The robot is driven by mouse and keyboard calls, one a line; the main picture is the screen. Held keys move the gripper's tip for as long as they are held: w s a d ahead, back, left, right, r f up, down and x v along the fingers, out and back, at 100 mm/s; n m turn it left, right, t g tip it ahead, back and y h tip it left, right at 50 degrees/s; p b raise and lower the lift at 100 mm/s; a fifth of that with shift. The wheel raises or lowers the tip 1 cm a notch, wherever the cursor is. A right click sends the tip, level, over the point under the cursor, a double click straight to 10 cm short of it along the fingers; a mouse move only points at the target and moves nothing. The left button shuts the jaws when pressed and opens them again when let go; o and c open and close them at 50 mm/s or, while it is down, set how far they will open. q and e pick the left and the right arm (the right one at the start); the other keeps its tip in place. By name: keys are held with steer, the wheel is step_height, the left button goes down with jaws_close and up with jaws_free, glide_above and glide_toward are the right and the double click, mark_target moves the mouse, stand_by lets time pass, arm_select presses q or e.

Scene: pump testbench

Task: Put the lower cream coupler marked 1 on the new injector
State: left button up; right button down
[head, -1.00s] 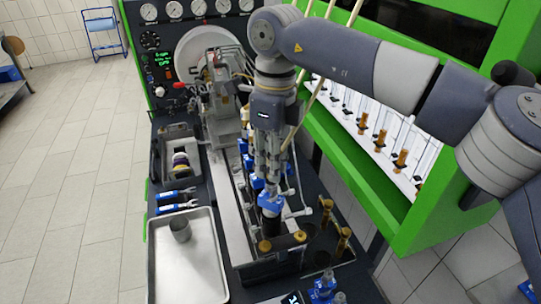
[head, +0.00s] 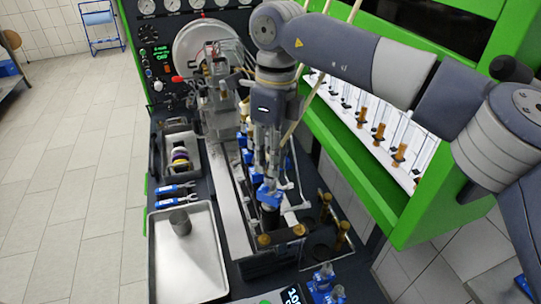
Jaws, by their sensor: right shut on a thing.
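My right gripper (head: 268,177) is shut, pointing down over the front end of the injector row. It holds a small piece, taken to be the lower cream coupler marked 1; fingers mostly hide it and no mark is readable. Right below the fingertips is the front injector (head: 268,197), blue on top with a black body, upright behind the clamp bar with brass-coloured knobs (head: 283,237). It seems to be the new injector. I cannot tell whether coupler and injector touch. Several more blue-topped injectors stand behind it, partly hidden by my gripper. My left gripper is not in view.
A metal tray (head: 208,275) with a grey cup (head: 180,222) lies at the left. Blue-handled tools (head: 176,195) lie behind it. Brass-coloured posts (head: 341,235) stand at the right, near blue parts (head: 324,282) in front. The green cabinet (head: 400,215) bounds the right side.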

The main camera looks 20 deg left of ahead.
steer(key=shift+f+b, duration=0.4)
steer(key=shift+f, duration=0.15)
stand_by(0.4)
steer(key=c, duration=1.7)
jaws_free()
steer(key=r+p, duration=0.2)
steer(key=r, duration=0.1)
steer(key=r+p, duration=0.4)
steer(key=r, duration=0.1)
steer(key=shift+w+d+r+p, duration=0.1)
steer(key=shift+w+r+p, duration=0.25)
steer(key=shift+p, duration=0.05)
steer(key=shift+r, duration=0.2)
steer(key=shift+w+r, duration=0.15)
steer(key=shift+r, duration=0.8)
